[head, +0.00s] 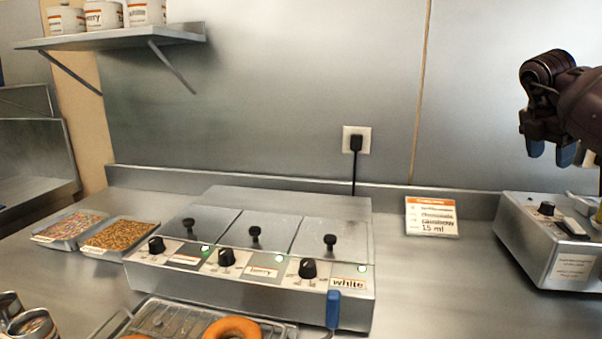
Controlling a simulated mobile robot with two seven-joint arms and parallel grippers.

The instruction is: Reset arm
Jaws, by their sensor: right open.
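My right gripper (551,153) is raised at the upper right, in front of the steel wall. Its two blue fingertips point down and stand apart, with nothing between them. My left gripper is not in view.
A three-lidded glaze warmer (250,289) with knobs stands mid-counter. A blue handle (333,309) is at its front right. A doughnut (232,328) lies on a rack in front. A sign (431,217) and steel box (525,245) are right. A shelf (120,37) juts out upper left.

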